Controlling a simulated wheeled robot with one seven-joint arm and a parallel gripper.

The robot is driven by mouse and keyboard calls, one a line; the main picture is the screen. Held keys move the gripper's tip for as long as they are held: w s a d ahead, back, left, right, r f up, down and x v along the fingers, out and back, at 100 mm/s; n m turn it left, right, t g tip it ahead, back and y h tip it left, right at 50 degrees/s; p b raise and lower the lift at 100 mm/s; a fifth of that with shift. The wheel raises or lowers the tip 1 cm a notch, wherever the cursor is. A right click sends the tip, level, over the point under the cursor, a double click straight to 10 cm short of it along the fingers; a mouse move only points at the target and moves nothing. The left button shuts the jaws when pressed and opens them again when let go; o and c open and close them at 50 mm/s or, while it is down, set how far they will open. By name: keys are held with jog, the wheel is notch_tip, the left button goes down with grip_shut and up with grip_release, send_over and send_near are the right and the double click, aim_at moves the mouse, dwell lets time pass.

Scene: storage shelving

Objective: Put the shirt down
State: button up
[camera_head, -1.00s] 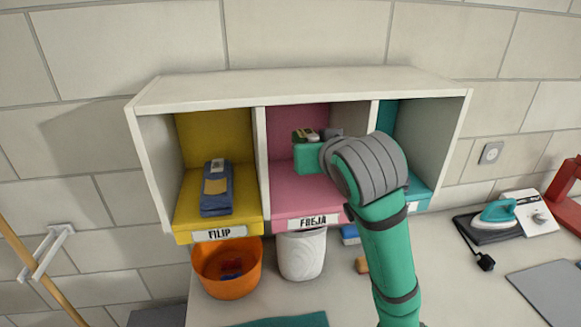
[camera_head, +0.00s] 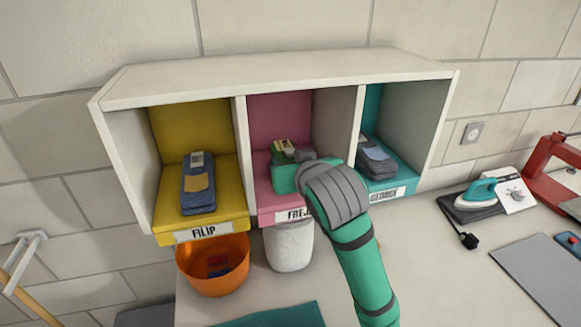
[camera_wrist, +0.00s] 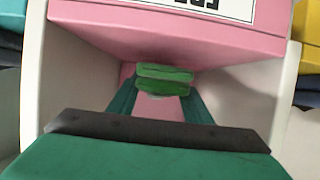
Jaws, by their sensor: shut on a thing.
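A small folded green shirt (camera_head: 284,146) is inside the pink middle compartment (camera_head: 278,112). It also shows in the wrist view (camera_wrist: 163,72), between the fingers of my gripper (camera_wrist: 163,86). My gripper (camera_head: 286,160) is shut on the shirt and reaches into this compartment from the front. Whether the shirt touches the pink floor is hard to tell.
Folded blue jeans (camera_head: 198,184) lie in the yellow FILIP compartment. A dark folded garment (camera_head: 376,158) lies in the teal GEORGE compartment. White dividers (camera_head: 240,150) flank my gripper closely. Below stand an orange bucket (camera_head: 213,275) and a white bin (camera_head: 289,247).

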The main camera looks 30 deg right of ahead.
jog(key=shift+f, duration=0.7)
jog(key=shift+f, duration=0.1)
jog(key=o, duration=1.1)
jog(key=shift+s+r, duration=0.2)
jog(key=v, duration=1.1)
jog(key=shift+s+r, duration=0.2)
jog(key=shift+s, duration=0.05)
